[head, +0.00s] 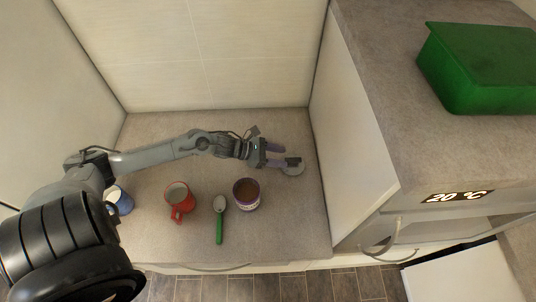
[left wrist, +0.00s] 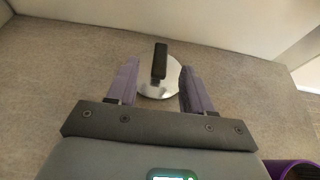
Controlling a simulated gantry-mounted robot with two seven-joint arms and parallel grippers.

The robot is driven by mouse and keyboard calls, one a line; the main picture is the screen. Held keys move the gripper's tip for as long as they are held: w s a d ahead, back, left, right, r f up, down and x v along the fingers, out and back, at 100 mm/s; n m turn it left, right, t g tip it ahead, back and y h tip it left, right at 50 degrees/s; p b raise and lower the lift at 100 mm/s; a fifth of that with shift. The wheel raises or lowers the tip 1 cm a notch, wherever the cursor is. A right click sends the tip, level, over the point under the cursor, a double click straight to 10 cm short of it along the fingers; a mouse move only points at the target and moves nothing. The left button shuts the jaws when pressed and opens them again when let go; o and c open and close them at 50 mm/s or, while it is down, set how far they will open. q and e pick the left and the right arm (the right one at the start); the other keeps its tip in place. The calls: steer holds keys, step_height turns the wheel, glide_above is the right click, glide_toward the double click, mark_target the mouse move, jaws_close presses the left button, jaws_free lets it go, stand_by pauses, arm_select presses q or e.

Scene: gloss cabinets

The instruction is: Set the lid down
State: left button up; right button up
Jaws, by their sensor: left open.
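The lid (head: 292,170) is a round silver disc with a dark upright bar handle. It appears to lie flat on the grey counter near the right-hand wall. In the left wrist view the lid (left wrist: 152,90) shows beyond and between the fingers, handle near the middle. My left gripper (head: 277,156) is open, its two purple fingers apart beside the lid. In the left wrist view the gripper (left wrist: 159,72) has a clear gap between each finger and the handle. My right gripper is not in view.
A purple-and-white pot (head: 246,194) with brown contents stands just in front of the gripper. A green-handled spoon (head: 219,222), a red mug (head: 180,203) and a blue mug (head: 121,201) are further left. A green box (head: 480,75) sits on the raised cabinet at right.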

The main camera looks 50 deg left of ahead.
arm_select(q)
steer(key=shift+v, duration=1.95)
steer(key=shift+r, duration=0.1)
